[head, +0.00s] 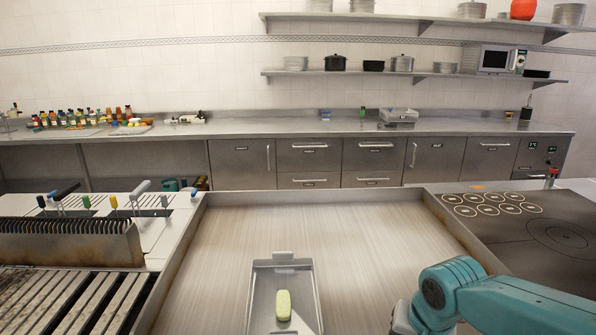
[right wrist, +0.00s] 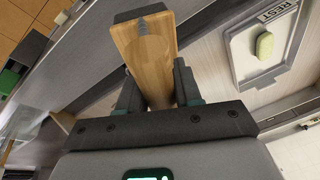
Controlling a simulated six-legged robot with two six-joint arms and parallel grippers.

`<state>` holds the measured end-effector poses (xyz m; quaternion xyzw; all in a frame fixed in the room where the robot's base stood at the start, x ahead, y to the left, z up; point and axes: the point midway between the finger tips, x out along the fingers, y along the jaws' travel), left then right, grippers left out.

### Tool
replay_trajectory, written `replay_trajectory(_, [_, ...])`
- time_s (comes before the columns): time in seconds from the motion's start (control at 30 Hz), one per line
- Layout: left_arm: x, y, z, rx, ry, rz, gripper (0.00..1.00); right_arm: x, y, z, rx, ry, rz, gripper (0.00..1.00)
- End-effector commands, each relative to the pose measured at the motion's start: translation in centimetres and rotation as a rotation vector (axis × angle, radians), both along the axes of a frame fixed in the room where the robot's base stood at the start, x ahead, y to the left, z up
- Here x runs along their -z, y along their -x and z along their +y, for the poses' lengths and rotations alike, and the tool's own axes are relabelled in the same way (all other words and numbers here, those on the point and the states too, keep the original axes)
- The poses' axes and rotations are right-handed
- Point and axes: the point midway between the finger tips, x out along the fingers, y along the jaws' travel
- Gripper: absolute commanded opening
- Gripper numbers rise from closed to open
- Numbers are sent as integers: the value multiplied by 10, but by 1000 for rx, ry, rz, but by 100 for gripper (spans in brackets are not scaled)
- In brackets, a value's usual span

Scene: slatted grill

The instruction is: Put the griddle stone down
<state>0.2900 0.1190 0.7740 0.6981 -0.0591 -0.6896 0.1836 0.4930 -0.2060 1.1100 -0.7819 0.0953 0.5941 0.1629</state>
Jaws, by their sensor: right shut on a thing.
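In the right wrist view, my right gripper (right wrist: 157,85) is shut on the griddle stone (right wrist: 146,52), which shows as a tan, wood-like block with a grey piece at its far end. Its lower part is hidden between the fingers. A shallow metal tray (head: 256,290) lies on the griddle plate at the bottom middle of the head view, with a pale green rounded bar (head: 283,305) in it. The tray (right wrist: 232,55), with a dark label, also shows at the right of the right wrist view. My right arm is right of the tray in the head view. My left gripper is not in view.
The flat griddle plate (head: 330,225) has bare room behind and beside the tray, within raised side walls. A slatted grill (head: 50,300) with a rusty upright rack (head: 70,243) is at the left. A dark hob (head: 545,232) is at the right. A counter runs behind.

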Motion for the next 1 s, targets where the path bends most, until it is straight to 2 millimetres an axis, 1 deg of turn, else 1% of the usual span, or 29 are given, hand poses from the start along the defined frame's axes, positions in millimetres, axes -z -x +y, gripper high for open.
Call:
replay_trajectory(0.03, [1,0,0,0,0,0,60,24,2,-6,-34,0,9,0])
replay_trajectory(0.1, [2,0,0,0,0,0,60,51,3,-7,-116,-1,8,0])
replay_trajectory(0.17, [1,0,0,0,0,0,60,62,1,-3,-193,-1,3,0])
replay_trajectory(0.23, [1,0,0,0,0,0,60,66,-3,4,-270,0,-2,0])
replay_trajectory(0.4, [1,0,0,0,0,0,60,64,-13,10,-371,0,-5,0])
replay_trajectory(0.57, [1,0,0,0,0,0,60,64,-14,10,-391,1,-3,0])
replay_trajectory(0.67, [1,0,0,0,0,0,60,64,-13,10,-380,0,-4,0])
replay_trajectory(0.8, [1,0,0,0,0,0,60,65,-3,7,-319,1,-4,0])
replay_trajectory(1.0, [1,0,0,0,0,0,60,58,0,-1,-241,1,-6,0])
